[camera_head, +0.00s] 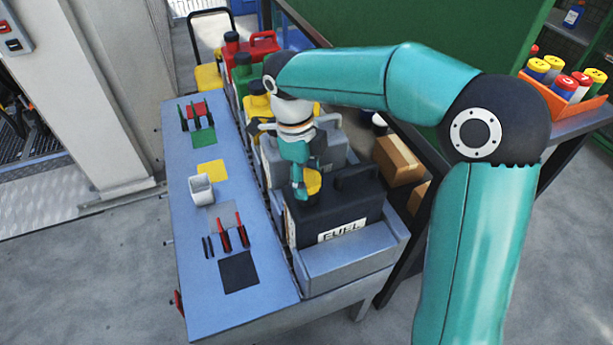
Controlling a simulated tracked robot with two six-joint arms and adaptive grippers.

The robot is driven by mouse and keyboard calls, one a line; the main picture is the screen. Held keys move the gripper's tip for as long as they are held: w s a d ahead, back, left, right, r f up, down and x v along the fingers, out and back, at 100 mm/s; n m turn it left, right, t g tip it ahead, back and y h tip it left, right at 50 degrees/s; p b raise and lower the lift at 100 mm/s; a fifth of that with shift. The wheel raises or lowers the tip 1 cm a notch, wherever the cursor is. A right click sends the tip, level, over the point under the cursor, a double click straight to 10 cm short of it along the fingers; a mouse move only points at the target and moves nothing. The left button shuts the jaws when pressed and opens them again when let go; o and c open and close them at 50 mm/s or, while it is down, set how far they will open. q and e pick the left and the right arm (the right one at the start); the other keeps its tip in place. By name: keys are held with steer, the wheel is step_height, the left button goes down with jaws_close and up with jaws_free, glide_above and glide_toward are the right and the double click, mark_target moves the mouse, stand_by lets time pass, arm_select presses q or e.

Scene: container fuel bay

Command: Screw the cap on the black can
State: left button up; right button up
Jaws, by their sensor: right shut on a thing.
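The black can (345,203) with a white FUEL label stands upright in the front bay of the grey-blue rack (350,262). My right arm reaches in from the right, over the cans. Its gripper (303,190) points down at the top left of the black can, over the can's neck. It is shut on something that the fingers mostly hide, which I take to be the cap. I cannot tell whether the cap touches the neck or how the threads sit. My left gripper is not in view.
Grey (335,143), green (243,72) and red (262,42) cans stand behind the black can. An orange crate (560,100) with several coloured-lid containers stands at the right.

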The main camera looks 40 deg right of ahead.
steer(key=shift+s+d, duration=0.1)
steer(key=shift+s, duration=0.05)
steer(key=o, duration=1)
